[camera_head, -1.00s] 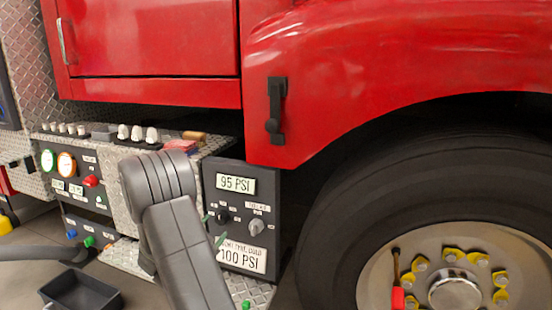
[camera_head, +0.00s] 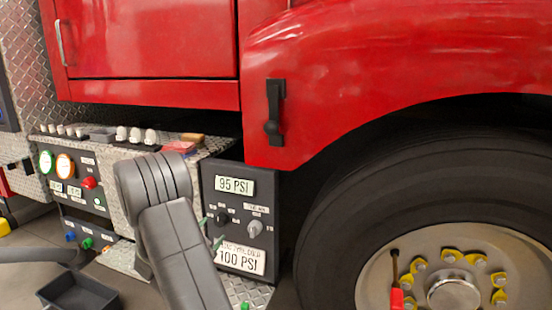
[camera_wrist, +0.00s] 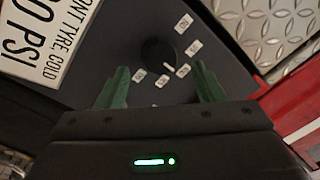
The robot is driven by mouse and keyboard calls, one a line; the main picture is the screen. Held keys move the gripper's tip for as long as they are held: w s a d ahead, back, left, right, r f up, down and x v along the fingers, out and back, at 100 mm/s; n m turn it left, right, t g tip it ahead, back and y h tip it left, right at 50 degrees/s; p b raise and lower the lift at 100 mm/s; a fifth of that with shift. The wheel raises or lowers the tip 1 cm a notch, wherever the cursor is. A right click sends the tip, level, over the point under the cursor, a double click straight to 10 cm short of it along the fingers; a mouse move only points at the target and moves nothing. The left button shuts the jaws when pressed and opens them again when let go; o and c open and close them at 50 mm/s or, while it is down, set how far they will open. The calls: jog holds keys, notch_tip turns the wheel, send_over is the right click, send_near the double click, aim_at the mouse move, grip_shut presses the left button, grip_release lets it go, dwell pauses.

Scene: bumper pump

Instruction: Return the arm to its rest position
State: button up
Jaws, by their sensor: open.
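My gripper (camera_wrist: 160,88) shows in the wrist view with its two green fingers apart and nothing between them. It faces a dark panel (camera_wrist: 110,60) with a round black knob (camera_wrist: 158,52) just beyond the fingertips; small white labels ring the knob. In the head view my grey arm crosses in front of the left side of the control panel (camera_head: 210,205), and green fingertips show near its black knob (camera_head: 222,217). Most of the gripper is hidden behind the arm there. The panel display (camera_head: 235,185) reads 95 PSI, and a plate (camera_head: 243,257) below reads 100 PSI.
A grey knob (camera_head: 254,229) sits right of the black one. A large tire (camera_head: 330,220) and red fender (camera_head: 370,60) stand at right. A gauge panel (camera_head: 75,170) is at left, with a black tray (camera_head: 78,292) on the floor. A red-handled tool (camera_head: 397,298) is at the wheel.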

aim_at(218, 222)
jog(key=r+p+v, duration=0.1)
jog(key=v, duration=0.9)
jog(key=x, duration=0.4)
jog(key=b+x, duration=0.1)
jog(key=x, duration=0.4)
jog(key=f+b+x, duration=0.1)
jog(key=x, duration=0.3)
jog(key=shift+w+d+f, duration=0.1)
jog(key=shift+w, duration=0.15)
jog(key=shift+r+p, duration=0.3)
jog(key=shift+p, duration=0.55)
jog(key=shift+n+p, duration=0.9)
jog(key=n+p, duration=0.3)
jog(key=p, duration=0.3)
jog(key=shift+s+n, duration=0.1)
jog(key=shift+n, duration=0.3)
jog(key=n+p, duration=0.3)
jog(key=p, duration=0.3)
jog(key=shift+r+n, duration=0.1)
jog(key=shift+n, duration=0.2)
jog(key=v, duration=1.3)
jog(key=shift+b, duration=0.4)
jog(key=shift+d+r, duration=0.1)
